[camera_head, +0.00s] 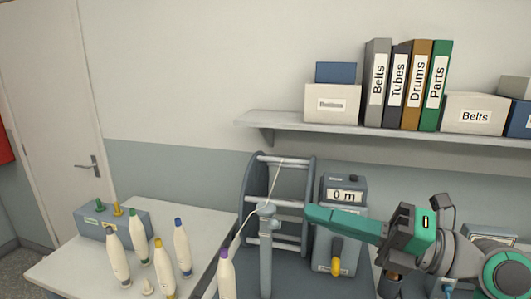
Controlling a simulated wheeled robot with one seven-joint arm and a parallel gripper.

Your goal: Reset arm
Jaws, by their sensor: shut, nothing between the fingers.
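My gripper (312,214) is at the end of my teal and grey arm, which comes in from the right edge. Its fingers are shut, point left and hold nothing. The tips are in front of the winder reel (250,185), near a grey post (265,250). I cannot tell whether they touch anything. My arm hides part of the counter box (346,188), which reads "0 m".
White bobbins with green (139,240), blue (182,250) and yellow (163,268) tips stand on the left table (80,268). A purple-tipped bobbin (226,275) stands near the post, with thread above it. A shelf (330,124) with binders and boxes is above.

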